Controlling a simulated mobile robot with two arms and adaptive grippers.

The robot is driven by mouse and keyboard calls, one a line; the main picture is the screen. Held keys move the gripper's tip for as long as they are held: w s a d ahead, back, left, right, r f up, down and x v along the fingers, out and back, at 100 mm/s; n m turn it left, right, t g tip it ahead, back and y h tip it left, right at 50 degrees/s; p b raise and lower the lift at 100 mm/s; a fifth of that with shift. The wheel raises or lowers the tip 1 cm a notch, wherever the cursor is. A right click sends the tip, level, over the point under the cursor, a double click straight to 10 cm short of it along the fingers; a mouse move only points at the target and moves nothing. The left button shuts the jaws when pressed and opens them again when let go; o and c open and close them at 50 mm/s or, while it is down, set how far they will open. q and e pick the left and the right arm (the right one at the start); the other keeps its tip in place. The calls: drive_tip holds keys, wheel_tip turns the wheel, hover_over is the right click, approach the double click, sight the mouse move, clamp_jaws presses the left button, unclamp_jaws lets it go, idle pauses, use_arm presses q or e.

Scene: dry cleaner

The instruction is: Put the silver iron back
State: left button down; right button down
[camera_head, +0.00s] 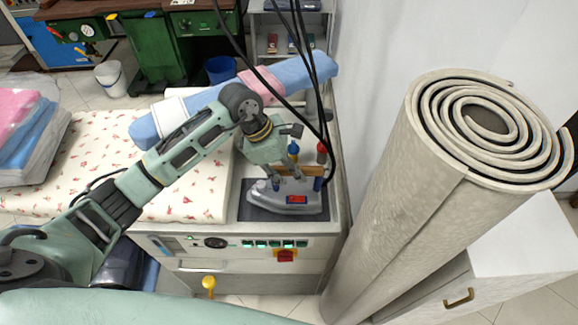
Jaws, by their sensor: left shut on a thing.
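The silver iron (296,201) has a red label on its side. It is on or just above the dark rest pad (254,213) at the right end of the ironing table; contact is hard to tell. My left gripper (292,170) comes down from above and is shut on the iron at its brown handle (300,171). The fingertips are partly hidden by the handle and arm. My right gripper is not in view.
A large rolled carpet (400,200) stands close on the right. A floral padded board (190,200) and a blue roll (290,75) lie left of and behind the iron. Black cables (270,88) hang down near the arm. The control panel (240,244) fronts the table.

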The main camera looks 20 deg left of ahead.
use_arm(q)
drive_tip(key=shift+w+d+r, duration=0.1)
drive_tip(key=shift+w+r, duration=0.05)
drive_tip(key=shift+r, duration=0.15)
drive_tip(key=c, duration=2)
unclamp_jaws()
drive_tip(key=shift+f, duration=0.4)
drive_tip(key=o, duration=0.5)
drive_tip(key=shift+s+r, duration=0.15)
drive_tip(key=shift+s, duration=0.2)
drive_tip(key=shift+c, duration=0.2)
drive_tip(key=shift+w, duration=0.1)
drive_tip(key=shift+r, duration=0.1)
drive_tip(key=b+v, duration=0.3)
drive_tip(key=v, duration=0.7)
drive_tip(key=shift+a+r, duration=0.15)
drive_tip(key=shift+a, duration=0.15)
drive_tip(key=shift+a+r, duration=0.2)
drive_tip(key=shift+r, duration=0.5)
